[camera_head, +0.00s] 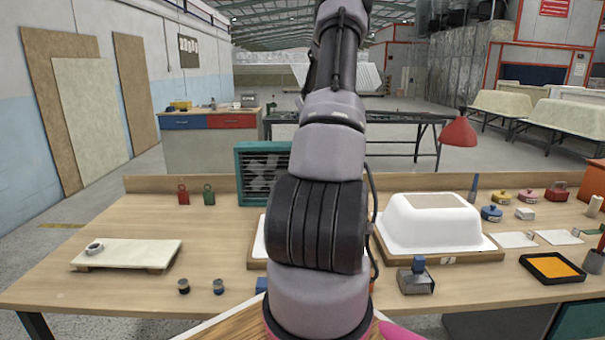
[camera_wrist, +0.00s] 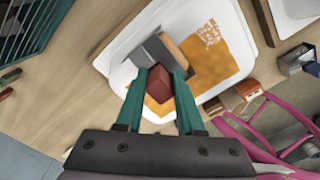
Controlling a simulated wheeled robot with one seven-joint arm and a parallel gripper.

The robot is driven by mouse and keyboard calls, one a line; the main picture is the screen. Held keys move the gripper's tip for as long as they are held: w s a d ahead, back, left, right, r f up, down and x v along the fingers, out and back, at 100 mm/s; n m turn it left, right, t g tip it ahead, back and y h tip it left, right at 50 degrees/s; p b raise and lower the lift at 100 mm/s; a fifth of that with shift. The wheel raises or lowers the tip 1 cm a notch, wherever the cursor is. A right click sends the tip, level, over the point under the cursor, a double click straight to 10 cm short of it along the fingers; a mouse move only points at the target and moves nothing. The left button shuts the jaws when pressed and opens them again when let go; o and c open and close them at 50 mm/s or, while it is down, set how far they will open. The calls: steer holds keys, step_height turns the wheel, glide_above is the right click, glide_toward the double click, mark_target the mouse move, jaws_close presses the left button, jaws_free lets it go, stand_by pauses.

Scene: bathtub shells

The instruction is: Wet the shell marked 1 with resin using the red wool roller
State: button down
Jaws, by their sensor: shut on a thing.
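In the wrist view my gripper (camera_wrist: 162,82), with teal fingers, is shut on a red block (camera_wrist: 155,88), which seems to be the handle of the roller. A grey part (camera_wrist: 147,55) and a tan part (camera_wrist: 188,55) show just past the fingertips; which is the roller's wool I cannot tell. They are over a white shell (camera_wrist: 113,62), touching or just above it. Orange resin (camera_wrist: 215,65) covers much of the shell's right side, with a speckled white patch. In the head view my arm hides the gripper and most of this shell (camera_head: 259,242). Its number is hidden.
A second white shell (camera_head: 430,222) stands right on a wooden base with a small number tag. A black tray (camera_head: 545,276) holds orange resin at far right. A pale board (camera_head: 128,253) lies left. A teal fan box (camera_head: 247,175) stands behind. Small pots (camera_head: 218,286) stand in front.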

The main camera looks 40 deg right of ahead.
steer(key=shift+s+d, duration=1.1)
steer(key=shift+d, duration=0.35)
steer(key=shift+s+d, duration=1.15)
steer(key=shift+d, duration=0.3)
steer(key=shift+s+d, duration=1.1)
steer(key=shift+d, duration=0.35)
step_height(320, 180, up, 6)
steer(key=shift+w+a, duration=0.1)
steer(key=shift+w, duration=0.05)
